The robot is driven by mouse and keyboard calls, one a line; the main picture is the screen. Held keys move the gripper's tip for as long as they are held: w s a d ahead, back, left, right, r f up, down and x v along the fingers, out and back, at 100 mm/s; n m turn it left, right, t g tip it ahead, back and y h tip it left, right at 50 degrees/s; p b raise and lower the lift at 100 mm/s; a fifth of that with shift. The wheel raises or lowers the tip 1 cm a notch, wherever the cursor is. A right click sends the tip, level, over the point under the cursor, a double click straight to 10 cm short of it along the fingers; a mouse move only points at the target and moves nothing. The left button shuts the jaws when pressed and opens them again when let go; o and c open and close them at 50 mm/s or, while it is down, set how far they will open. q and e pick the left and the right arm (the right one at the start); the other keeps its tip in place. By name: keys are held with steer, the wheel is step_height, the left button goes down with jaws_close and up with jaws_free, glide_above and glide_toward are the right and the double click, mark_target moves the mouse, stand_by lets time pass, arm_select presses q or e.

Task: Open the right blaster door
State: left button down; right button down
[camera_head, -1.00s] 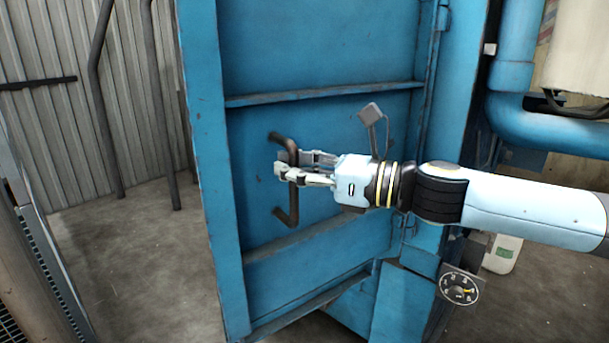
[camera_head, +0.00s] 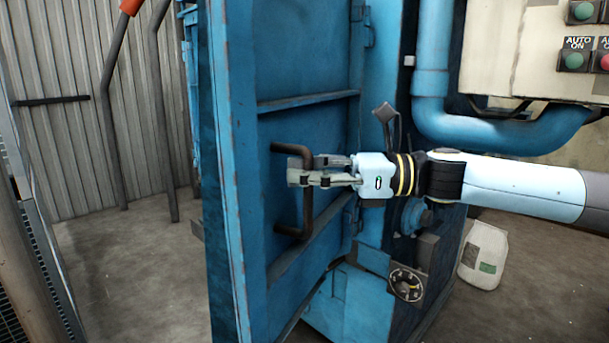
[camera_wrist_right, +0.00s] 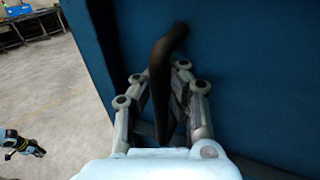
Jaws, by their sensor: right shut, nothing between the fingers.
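The blue blaster door (camera_head: 300,75) stands ajar and is seen at an angle in the head view, its ribbed face toward my arm. Its brown bent handle (camera_head: 307,190) runs upright on that face. My right gripper (camera_head: 292,172) is at the handle's upper half, fingers shut, reaching across the bar from the right. In the right wrist view, the handle (camera_wrist_right: 160,85) passes between the finger linkages of the gripper (camera_wrist_right: 162,75); I cannot tell whether they touch. My left gripper (camera_wrist_right: 32,149) appears small at the wrist view's left edge, its jaw state unclear.
Right of the door are a blue pipe (camera_head: 500,130), a control box with buttons (camera_head: 525,50), a round dial (camera_head: 406,284) and a white container (camera_head: 484,255). Grey poles (camera_head: 160,110) stand at the left. Concrete floor (camera_head: 135,270) left of the door is clear.

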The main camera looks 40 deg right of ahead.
steer(key=shift+w+d, duration=0.1)
steer(key=shift+w, duration=0.05)
steer(key=c, duration=1.3)
jaws_free()
steer(key=shift+d, duration=0.2)
steer(key=shift+a, duration=0.15)
steer(key=shift+f, duration=0.1)
